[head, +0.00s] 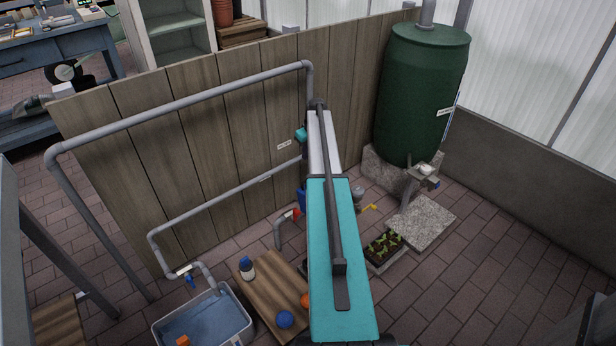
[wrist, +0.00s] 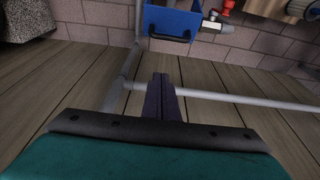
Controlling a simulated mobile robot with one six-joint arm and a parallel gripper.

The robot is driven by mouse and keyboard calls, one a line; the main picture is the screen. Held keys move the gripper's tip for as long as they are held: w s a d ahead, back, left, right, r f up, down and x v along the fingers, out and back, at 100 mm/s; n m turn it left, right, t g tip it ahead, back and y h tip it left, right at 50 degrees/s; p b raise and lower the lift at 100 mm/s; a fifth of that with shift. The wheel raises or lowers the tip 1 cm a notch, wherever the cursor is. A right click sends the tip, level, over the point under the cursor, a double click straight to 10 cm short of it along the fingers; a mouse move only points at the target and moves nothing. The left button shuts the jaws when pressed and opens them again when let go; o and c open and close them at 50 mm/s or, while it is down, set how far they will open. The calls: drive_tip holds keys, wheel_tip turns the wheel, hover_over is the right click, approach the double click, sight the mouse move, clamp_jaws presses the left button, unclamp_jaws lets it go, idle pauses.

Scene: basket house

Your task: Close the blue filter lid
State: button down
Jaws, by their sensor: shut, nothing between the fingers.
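The blue filter (wrist: 172,22) shows at the top of the wrist view, cut by the frame edge, with a black handle on its near side. Whether its lid is open or shut I cannot tell. In the head view only a blue sliver of it (head: 302,197) shows; my arm hides the rest. My gripper (wrist: 164,80) is shut and empty, in front of the wooden fence. Its tips point towards the filter in the wrist view, with a gap between them. The gripper's fingers are hidden in the head view.
Grey pipes (head: 190,106) run along the wooden fence (head: 220,120). A red-handled valve (head: 291,214) is near the filter. A green barrel (head: 420,95) stands right, with a seedling tray (head: 382,250) below. A water tub (head: 204,322) and wooden board (head: 262,290) are at front left.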

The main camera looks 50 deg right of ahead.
drive_tip(key=shift+f, duration=0.1)
idle(0.3)
drive_tip(key=shift+s+f+b, duration=0.25)
drive_tip(key=shift+f+b, duration=0.3)
drive_tip(key=shift+f, duration=0.95)
drive_tip(key=shift+s+f+b, duration=0.25)
drive_tip(key=shift+f+b, duration=0.3)
drive_tip(key=shift+f, duration=1)
drive_tip(key=shift+s+f+b, duration=0.25)
drive_tip(key=shift+f+b, duration=0.3)
drive_tip(key=shift+f, duration=0.95)
drive_tip(key=shift+a, duration=0.25)
